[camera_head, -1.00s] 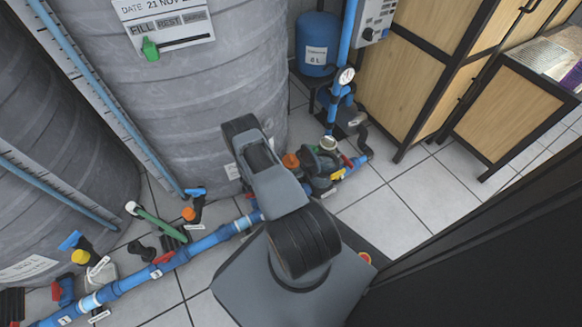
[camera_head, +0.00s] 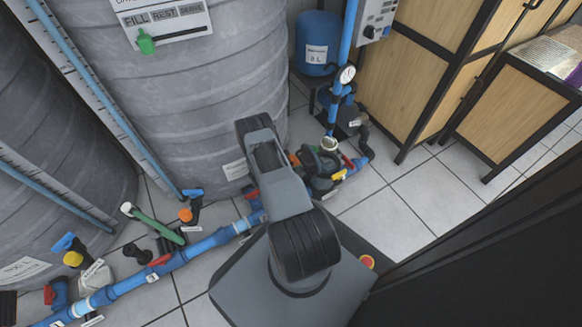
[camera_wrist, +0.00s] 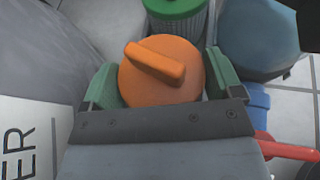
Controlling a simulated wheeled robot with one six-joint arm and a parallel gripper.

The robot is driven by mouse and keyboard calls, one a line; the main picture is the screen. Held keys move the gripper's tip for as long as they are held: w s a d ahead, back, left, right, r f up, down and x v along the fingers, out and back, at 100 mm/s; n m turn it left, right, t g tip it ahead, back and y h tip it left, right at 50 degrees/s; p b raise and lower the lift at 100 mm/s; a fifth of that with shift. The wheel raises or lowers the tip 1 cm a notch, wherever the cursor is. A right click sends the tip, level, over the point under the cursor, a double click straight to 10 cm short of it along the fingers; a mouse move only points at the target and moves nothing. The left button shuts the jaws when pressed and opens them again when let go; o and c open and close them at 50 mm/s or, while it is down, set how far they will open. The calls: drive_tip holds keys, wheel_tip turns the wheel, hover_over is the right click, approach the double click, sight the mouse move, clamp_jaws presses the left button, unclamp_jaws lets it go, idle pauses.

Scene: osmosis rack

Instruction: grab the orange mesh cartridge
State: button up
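The orange cap of the mesh cartridge (camera_wrist: 150,87), round with a raised bar handle, is in the middle of the wrist view. Its mesh body is hidden below the cap. My gripper (camera_wrist: 163,88) has its two green fingers apart, one on each side of the cap and very close to it. Whether they touch it is not clear. In the camera_head view my wrist hides the fingers, and a bit of orange (camera_head: 294,159) shows beside it.
A green-capped mesh cartridge (camera_wrist: 176,14) stands just past the orange cap. A blue rounded housing (camera_wrist: 262,40) and a red handle (camera_wrist: 288,150) are at right. The large grey tank (camera_head: 190,110) is close at left. The blue pipe (camera_head: 205,245) runs along the floor.

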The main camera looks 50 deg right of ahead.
drive_tip(key=shift+c, duration=1.2)
drive_tip(key=shift+r, duration=0.1)
